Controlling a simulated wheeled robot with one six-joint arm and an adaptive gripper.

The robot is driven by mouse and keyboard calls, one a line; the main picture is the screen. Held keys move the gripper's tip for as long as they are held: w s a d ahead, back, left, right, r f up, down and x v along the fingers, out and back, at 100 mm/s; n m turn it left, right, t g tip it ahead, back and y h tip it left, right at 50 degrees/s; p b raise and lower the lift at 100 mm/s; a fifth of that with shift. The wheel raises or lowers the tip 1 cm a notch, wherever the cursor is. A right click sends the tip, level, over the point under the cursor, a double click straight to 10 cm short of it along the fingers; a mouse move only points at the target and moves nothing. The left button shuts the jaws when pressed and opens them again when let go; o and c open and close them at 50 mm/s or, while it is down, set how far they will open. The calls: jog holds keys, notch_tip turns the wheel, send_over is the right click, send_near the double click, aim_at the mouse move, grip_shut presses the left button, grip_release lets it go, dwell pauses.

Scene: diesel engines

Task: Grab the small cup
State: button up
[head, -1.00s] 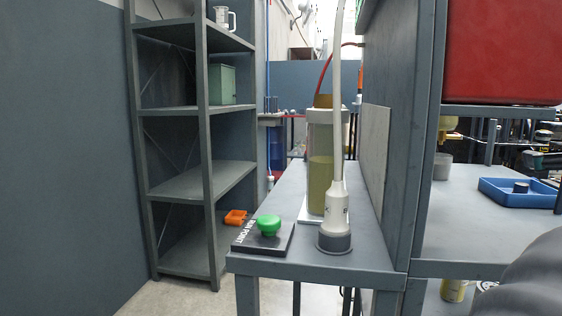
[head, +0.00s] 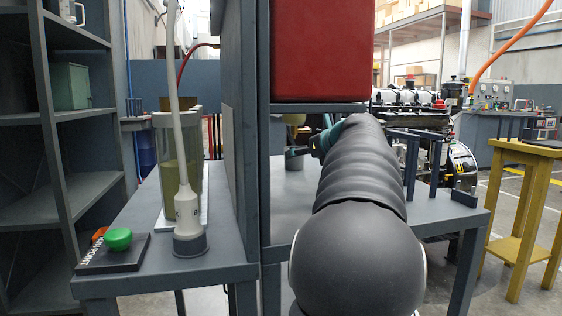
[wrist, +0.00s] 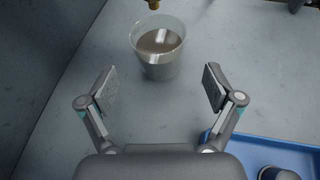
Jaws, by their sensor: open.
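The small cup (wrist: 158,62) is a pale, translucent cup with grey-brown contents, upright on the grey shelf top at the upper middle of the wrist view. In the head view the cup (head: 294,162) shows only in part beside my arm. My gripper (wrist: 159,84) is open and empty. Its two fingers are spread to the left and right, with the cup centred just beyond the fingertips and not touching them. In the head view my gripper is mostly hidden behind my arm.
A brass-coloured nozzle (wrist: 152,4) hangs above the cup. A blue tray (wrist: 248,142) holding a dark round piece (wrist: 277,173) lies close right of my gripper. A red box (head: 322,50) and a grey upright panel (head: 247,150) bound the workspace. Left of the cup is clear.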

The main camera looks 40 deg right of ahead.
jog(key=x, duration=0.7)
jog(key=shift+w+f, duration=0.1)
jog(key=c, duration=1.4)
jog(key=shift+c, duration=0.2)
jog(key=shift+r+p, duration=0.9)
jog(key=shift+r, duration=0.05)
jog(key=shift+s+a+f+b, duration=0.1)
jog(key=shift+s+f+b, duration=0.1)
jog(key=shift+s+b, duration=0.1)
jog(key=s+a+b, duration=0.1)
jog(key=s+a, duration=0.4)
jog(key=s, duration=0.5)
jog(key=s+a+b, duration=0.1)
jog(key=s+a, duration=0.5)
jog(key=s, duration=0.5)
jog(key=s+a, duration=0.6)
jog(key=s, duration=0.4)
jog(key=shift+s+a+b, duration=0.2)
jog(key=shift+s+b, duration=0.05)
jog(key=shift+b, duration=0.15)
jog(key=shift+s+a+p, duration=0.25)
jog(key=shift+s+a, duration=0.4)
jog(key=shift+s, duration=0.55)
jog(key=shift+s+a+p, duration=0.3)
jog(key=shift+s+a, duration=0.4)
jog(key=shift+s, duration=0.5)
jog(key=shift+s+a+p, duration=0.25)
jog(key=shift+s+a, duration=0.4)
jog(key=shift+s, duration=0.55)
